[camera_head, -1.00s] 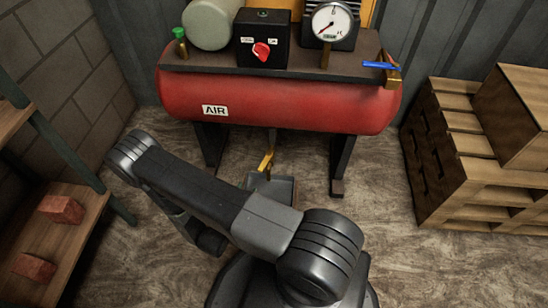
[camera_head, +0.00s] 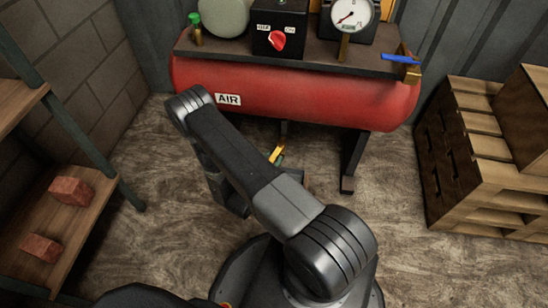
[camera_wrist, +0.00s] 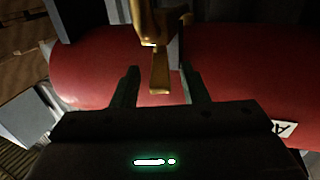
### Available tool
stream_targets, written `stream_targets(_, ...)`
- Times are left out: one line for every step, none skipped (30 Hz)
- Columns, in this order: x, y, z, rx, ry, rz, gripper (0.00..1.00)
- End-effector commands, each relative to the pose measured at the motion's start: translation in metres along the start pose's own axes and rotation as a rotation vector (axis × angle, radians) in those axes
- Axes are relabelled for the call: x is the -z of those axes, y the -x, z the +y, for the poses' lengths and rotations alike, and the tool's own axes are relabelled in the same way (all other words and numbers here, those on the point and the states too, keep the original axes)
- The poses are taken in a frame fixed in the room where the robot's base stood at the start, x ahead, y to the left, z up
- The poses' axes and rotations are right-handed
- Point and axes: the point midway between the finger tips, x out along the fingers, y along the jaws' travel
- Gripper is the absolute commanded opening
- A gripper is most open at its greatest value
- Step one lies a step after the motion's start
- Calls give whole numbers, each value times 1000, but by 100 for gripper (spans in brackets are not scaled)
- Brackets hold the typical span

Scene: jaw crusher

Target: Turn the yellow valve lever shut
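The yellow valve lever (camera_head: 276,153) shows under the red air tank (camera_head: 310,98) in the head view, just right of my arm. In the wrist view the yellow lever (camera_wrist: 160,68) hangs from a brass valve body (camera_wrist: 150,22) in front of the red tank. My gripper (camera_wrist: 160,77) is open, with one finger on each side of the lever's end. Gaps show on both sides, and I cannot tell how deep the lever sits between the fingers. In the head view my arm hides most of the gripper.
A blue-handled valve (camera_head: 398,58) sits at the tank's right end. A control box with a red knob (camera_head: 278,40) and a gauge (camera_head: 351,14) stand on top. Wooden pallets (camera_head: 480,160) are at right. A shelf with bricks (camera_head: 70,191) is at left. The floor between is open.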

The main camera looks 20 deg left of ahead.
Motion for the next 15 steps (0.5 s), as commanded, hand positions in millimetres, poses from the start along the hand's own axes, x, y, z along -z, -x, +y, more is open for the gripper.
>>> stream_targets(-1, -6, 0, -3, -1, 0, 40)
stream_targets(-1, -9, 0, -3, -1, 0, 40)
stream_targets(-1, -12, 0, -2, -1, 0, 40)
stream_targets(-1, -14, 0, -1, -1, 0, 40)
stream_targets(-1, -16, 0, -1, -1, 0, 40)
stream_targets(0, -18, 0, -1, -1, 0, 40)
stream_targets(0, -19, 0, -1, -1, 0, 40)
stream_targets(0, -19, 0, -1, -1, 0, 40)
stream_targets(0, -20, 0, -1, -1, 0, 40)
stream_targets(0, -20, 0, 0, -1, 0, 40)
stream_targets(0, -20, 0, 0, -1, 0, 40)
stream_targets(0, -20, 0, 0, -1, 0, 40)
stream_targets(0, -20, 0, 0, -1, 0, 40)
stream_targets(0, -20, 0, 0, -1, 0, 40)
stream_targets(0, -20, 0, 0, -1, 0, 40)
